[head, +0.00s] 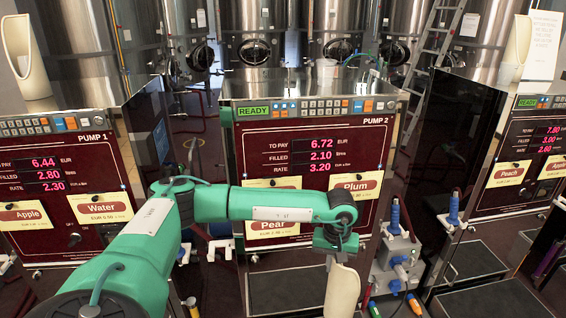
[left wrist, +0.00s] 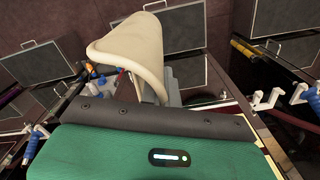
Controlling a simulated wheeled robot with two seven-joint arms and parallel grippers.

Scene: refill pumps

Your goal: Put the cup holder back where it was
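A cream, scoop-shaped cup holder (head: 342,291) hangs below my left gripper (head: 337,246), in front of pump 2 (head: 310,160). In the head view its lower end is cut off by the bottom edge. In the left wrist view the cup holder (left wrist: 138,48) shows its curved rim just beyond the dark edge of my left gripper (left wrist: 155,120). My right gripper is not in view.
Similar cream holders stand on pump 1 (head: 24,62) and on the right pump (head: 513,48). No such holder shows on pump 2's top. A grey box with blue plugs (head: 398,262) stands right of the held holder. Steel tanks and a ladder (head: 432,60) are behind.

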